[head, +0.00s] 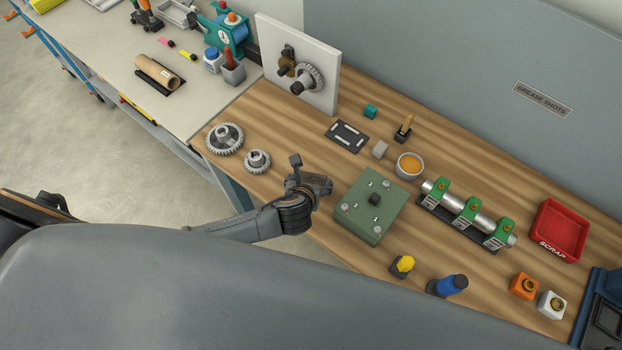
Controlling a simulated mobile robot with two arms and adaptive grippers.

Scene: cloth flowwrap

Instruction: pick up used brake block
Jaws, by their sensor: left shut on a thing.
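My left gripper (312,183) is over the near edge of the wooden bench, just left of the green box. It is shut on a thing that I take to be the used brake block. The block is mostly hidden by the dark fingers, and its outline is too small to make out. A dark square piece (374,199) sits on top of the green box (352,220), apart from the gripper. My right gripper is not in view.
Two gears (225,138) lie left of the gripper. A shaft with green clamps (468,212) and a red scrap tray (558,231) are at right.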

